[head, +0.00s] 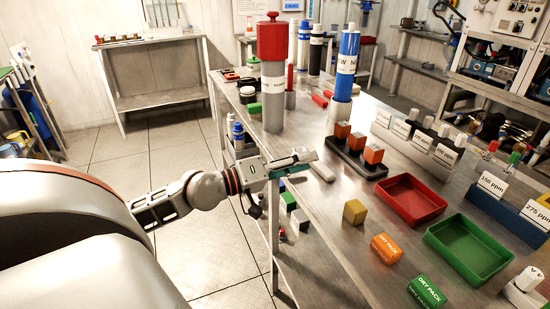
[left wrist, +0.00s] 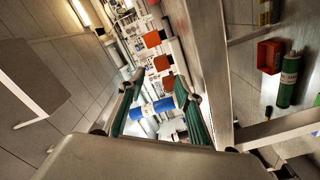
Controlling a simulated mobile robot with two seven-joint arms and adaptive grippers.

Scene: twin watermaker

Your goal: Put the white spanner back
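My left gripper (head: 300,161) is at the near left edge of the metal bench, beside the red-capped column. In the left wrist view its two green-padded fingers (left wrist: 158,88) stand apart with nothing seen held between them. A pale, flat, elongated piece (head: 322,172) lies on the bench just beyond the fingertips. It may be the white spanner, but it is too small and partly hidden to tell. I see no other clear white spanner. My right gripper is not in view.
The red-capped grey column (head: 272,95) stands close behind the gripper. A dark rack (head: 352,160) with orange-topped blocks, a red tray (head: 410,199), a green tray (head: 468,247) and a yellow block (head: 354,212) stand to the right. Bare bench lies between gripper and yellow block.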

